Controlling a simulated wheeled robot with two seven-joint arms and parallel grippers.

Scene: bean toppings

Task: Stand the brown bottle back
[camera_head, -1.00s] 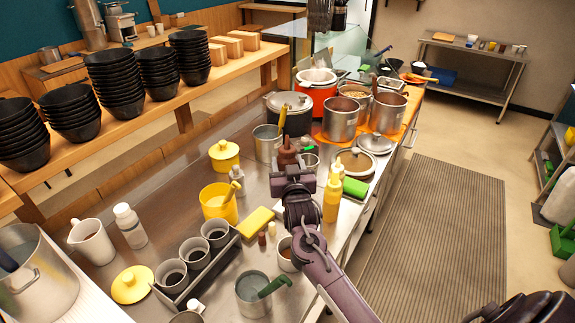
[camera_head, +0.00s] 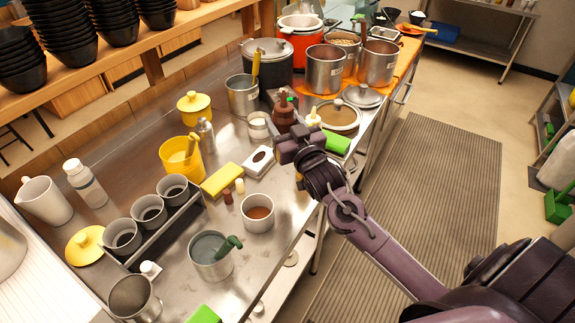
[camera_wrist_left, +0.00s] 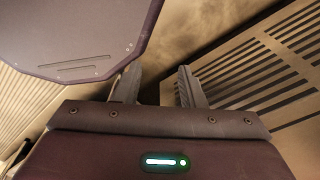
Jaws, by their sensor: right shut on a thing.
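The brown bottle (camera_head: 284,117) has a dark red-brown body and a narrow nozzle. It looks upright at the back right of the steel counter (camera_head: 175,250). My right gripper (camera_head: 287,134) is shut on it from the near side and hides its lower part. I cannot tell whether its base touches the counter. My left gripper is outside the head view. In the left wrist view my left gripper (camera_wrist_left: 158,90) has its two fingers apart, with nothing seen between them.
A pale round container (camera_head: 258,125) is just left of the bottle. A dark pot (camera_head: 267,70) stands behind.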

